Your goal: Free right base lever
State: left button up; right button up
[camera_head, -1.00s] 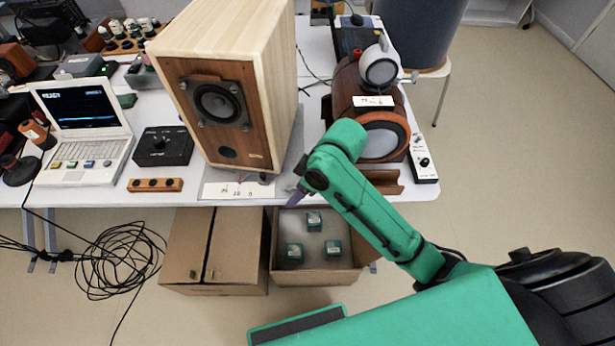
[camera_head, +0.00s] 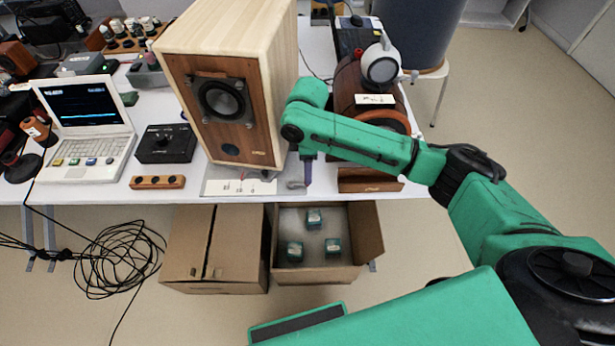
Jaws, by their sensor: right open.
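A tall wooden speaker (camera_head: 224,145) with a dark round driver stands on the white table, with a pale labelled strip (camera_head: 238,188) at the foot of its front. A small dark part (camera_head: 267,175) shows at the right end of that strip; I cannot tell if it is the right base lever. My right gripper (camera_head: 302,178) points down beside the speaker's lower right corner, near the table's front edge. It is open, with a purplish finger showing. A small grey piece is beside it, and I cannot tell whether they touch. My left gripper is out of view.
A white laptop (camera_head: 85,120), a black control box (camera_head: 167,143) and a wooden block with knobs (camera_head: 157,182) are to the left. A round-fronted wooden device (camera_head: 352,80) is partly behind my right arm. Below the table are a closed carton (camera_head: 210,250) and an open box (camera_head: 325,272) with small green cubes.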

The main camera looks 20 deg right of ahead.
notch_tip(320, 180, down, 5)
grip_shut()
jog(key=shift+s+a+r+m+p, duration=0.1)
jog(key=shift+s+r+m+p, duration=0.1)
jog(key=shift+m+p, duration=0.4)
jog(key=m+p, duration=0.2)
jog(key=p, duration=0.1)
jog(key=s+a+m+p, duration=0.1)
jog(key=m+p, duration=0.2)
jog(key=p, duration=0.1)
jog(key=s+a+m+p, duration=0.1)
jog(key=m+p, duration=0.1)
jog(key=p, duration=0.1)
jog(key=shift+s+r+m+p, duration=0.1)
jog(key=shift+s+m+p, duration=0.15)
jog(key=shift+m+p, duration=0.15)
jog(key=shift+s+a+m+p, duration=0.2)
jog(key=shift+a+m+p, duration=0.3)
jog(key=shift+m+p, duration=0.55)
jog(key=shift+a+f+m+p, duration=0.1)
jog(key=shift+a+m+p, duration=0.15)
jog(key=shift+m, duration=0.45)
jog(key=shift+a+f+m+p, duration=0.1)
jog(key=shift+a+m, duration=0.1)
jog(key=shift+m, duration=0.45)
